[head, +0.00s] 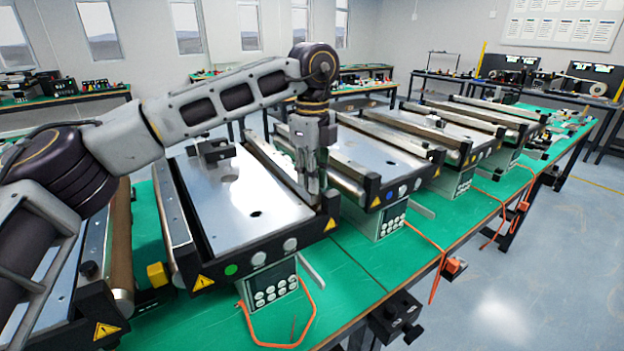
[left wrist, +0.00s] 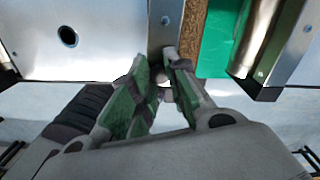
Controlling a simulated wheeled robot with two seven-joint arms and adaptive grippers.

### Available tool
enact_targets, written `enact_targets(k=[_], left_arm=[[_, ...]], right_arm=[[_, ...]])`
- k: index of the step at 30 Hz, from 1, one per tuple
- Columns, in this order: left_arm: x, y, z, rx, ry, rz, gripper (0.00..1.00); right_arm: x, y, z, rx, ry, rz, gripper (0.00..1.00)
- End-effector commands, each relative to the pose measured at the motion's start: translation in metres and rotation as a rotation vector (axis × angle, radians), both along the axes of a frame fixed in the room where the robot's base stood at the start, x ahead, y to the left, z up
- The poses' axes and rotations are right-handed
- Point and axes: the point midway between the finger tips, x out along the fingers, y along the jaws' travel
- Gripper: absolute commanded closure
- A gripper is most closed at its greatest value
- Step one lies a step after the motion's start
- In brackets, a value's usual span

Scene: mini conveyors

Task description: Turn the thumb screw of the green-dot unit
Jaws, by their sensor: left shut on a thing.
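The green-dot unit (head: 205,225) is a mini conveyor with a silvery top plate and a black front end. Its green dot (head: 231,270) is on the front face, beside two pale round buttons. My left gripper (head: 314,188) points down at the unit's right front corner, its fingers close together. In the left wrist view my left gripper (left wrist: 165,65) is shut around a small metal piece, the thumb screw (left wrist: 168,51), at the end of the side rail. The fingers hide most of the screw, and in the head view I cannot make it out. My right gripper is out of view.
A blue-dot conveyor (head: 365,165) stands just right of the green-dot unit, with a narrow gap between. Another conveyor (head: 60,300) is close on the left. A keypad (head: 270,291) with an orange cable hangs in front. The green table (head: 360,285) is mostly bare along the front.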

Motion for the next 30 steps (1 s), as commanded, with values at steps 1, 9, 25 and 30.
enact_targets(k=[1,9,25,30], left_arm=[[-0.001,-0.001,-0.001,0.0,0.003,0.029,1.0],[-0.001,-0.001,-0.001,0.0,0.004,0.168,1.0],[-0.001,-0.001,-0.001,0.0,0.004,0.222,1.0],[-0.001,-0.001,-0.001,0.001,0.003,0.222,0.75]], right_arm=[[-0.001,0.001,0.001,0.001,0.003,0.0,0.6],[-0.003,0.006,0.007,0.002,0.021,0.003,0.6],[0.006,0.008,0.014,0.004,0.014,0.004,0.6],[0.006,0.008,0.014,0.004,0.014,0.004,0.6]])
